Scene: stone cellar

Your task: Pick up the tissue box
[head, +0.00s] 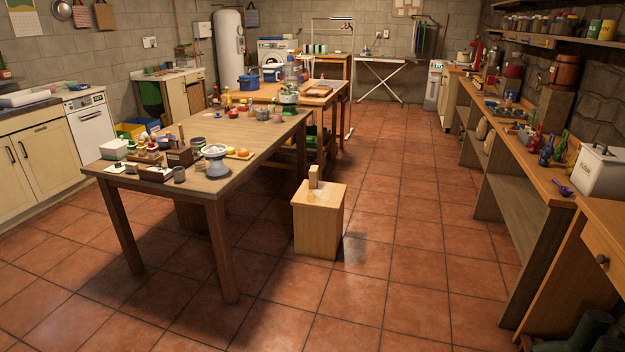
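I cannot tell for certain which thing is the tissue box. A small white box with a greenish top (113,149) stands on the near left corner of the long wooden table (215,190), and it may be the tissue box. A small tan upright block (314,177) stands on a low wooden cabinet (319,222) to the right of the table; its details are too small to read. Neither of my grippers is in view.
Jars, a grey pedestal dish (216,160) and other small items crowd the table's near end. A long workbench (505,150) runs along the right wall, with a white bin (598,172) on it. The tiled floor (405,230) between cabinet and workbench is clear.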

